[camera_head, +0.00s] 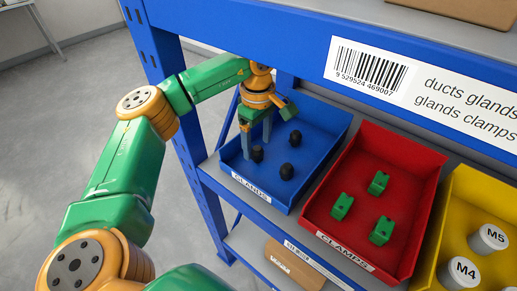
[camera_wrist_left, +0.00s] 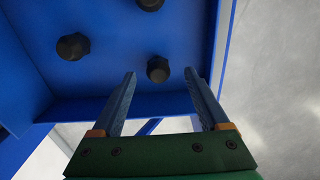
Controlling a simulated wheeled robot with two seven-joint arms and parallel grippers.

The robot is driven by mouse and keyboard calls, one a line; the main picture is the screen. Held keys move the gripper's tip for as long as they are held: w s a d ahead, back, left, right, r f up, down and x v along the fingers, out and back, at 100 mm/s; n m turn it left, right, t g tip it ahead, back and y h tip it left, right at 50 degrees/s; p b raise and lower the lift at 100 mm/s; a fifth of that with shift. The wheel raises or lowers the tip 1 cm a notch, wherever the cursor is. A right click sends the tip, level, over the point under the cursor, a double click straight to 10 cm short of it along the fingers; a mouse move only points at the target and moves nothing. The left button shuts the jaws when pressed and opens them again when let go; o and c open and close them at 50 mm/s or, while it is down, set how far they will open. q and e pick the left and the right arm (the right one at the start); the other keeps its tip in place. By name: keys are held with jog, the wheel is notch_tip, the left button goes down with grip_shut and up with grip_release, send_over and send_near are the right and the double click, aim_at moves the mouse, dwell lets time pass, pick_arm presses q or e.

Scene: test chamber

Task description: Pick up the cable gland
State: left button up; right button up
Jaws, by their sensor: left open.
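Three dark cable glands lie in the blue bin (camera_head: 318,160) labelled GLANDS: one near the left side (camera_head: 258,154), one nearer the front (camera_head: 286,172) and one farther back (camera_head: 295,138). My left gripper (camera_head: 257,146) reaches into the bin, fingers pointing down, close to the left-side gland. It is open, with nothing held. In the left wrist view, a gland (camera_wrist_left: 158,69) shows in line with the gap between the fingertips of my left gripper (camera_wrist_left: 160,75); another (camera_wrist_left: 72,46) lies to the left, and a third (camera_wrist_left: 150,3) is cut by the top edge.
A red bin (camera_head: 408,205) with green clamps and a yellow bin (camera_head: 430,240) with M4 and M5 containers stand to the right. A blue shelf beam (camera_head: 300,42) crosses above the bins. A cardboard box (camera_head: 293,265) lies on the shelf below.

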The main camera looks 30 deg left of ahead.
aim_at(256, 148)
pick_arm(q)
jog(key=f, duration=0.3)
jog(key=shift+a+p, duration=0.2)
jog(key=shift+p, duration=0.2)
jog(key=shift+w+f, duration=0.1)
jog(key=shift+f, duration=0.4)
jog(key=shift+d, duration=0.1)
grip_shut()
jog(key=shift+r, duration=0.1)
